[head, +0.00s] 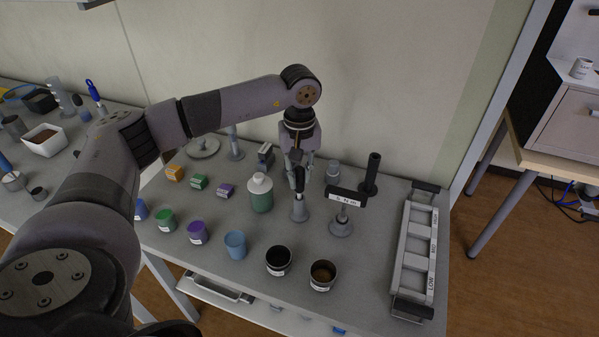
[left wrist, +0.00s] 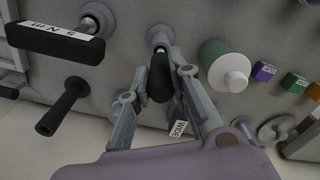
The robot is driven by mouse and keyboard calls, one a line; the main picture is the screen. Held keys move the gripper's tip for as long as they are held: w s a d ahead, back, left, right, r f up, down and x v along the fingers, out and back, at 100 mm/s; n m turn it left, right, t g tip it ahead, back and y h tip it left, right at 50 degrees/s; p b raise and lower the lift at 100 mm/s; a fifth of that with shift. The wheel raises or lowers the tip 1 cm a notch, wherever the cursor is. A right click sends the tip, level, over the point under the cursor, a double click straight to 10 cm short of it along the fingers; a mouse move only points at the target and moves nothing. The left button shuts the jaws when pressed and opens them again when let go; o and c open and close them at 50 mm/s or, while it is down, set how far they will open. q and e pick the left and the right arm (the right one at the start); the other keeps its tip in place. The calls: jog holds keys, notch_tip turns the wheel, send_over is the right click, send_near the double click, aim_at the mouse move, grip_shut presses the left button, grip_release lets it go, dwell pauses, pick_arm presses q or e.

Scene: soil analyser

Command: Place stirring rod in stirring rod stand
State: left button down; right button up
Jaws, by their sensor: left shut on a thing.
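My left gripper (head: 300,164) reaches down over the table and is shut on the black handle of the stirring rod (head: 299,180). In the left wrist view the handle (left wrist: 160,78) sits between the fingers of the gripper (left wrist: 158,85). Directly below the handle is a small grey round-based stand (head: 299,211), which also shows in the left wrist view (left wrist: 159,37). The rod looks upright and lined up with this stand. I cannot tell whether its lower end is inside it or just above.
A T-handled tool marked 5 N m (head: 347,197) stands close on the right, with a black-handled tool (head: 372,172) behind it. A green bottle (head: 260,194) is close on the left. Several cups, including a black one (head: 279,262), line the front. A labelled rack (head: 414,250) lies right.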

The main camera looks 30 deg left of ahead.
pick_arm(q)
jog(key=c, duration=1.5)
grip_release()
jog(key=shift+o, duration=0.2)
jog(key=shift+r, duration=0.35)
notch_tip(320, 180, up, 11)
jog(key=b, duration=0.1)
jog(key=shift+r, duration=0.2)
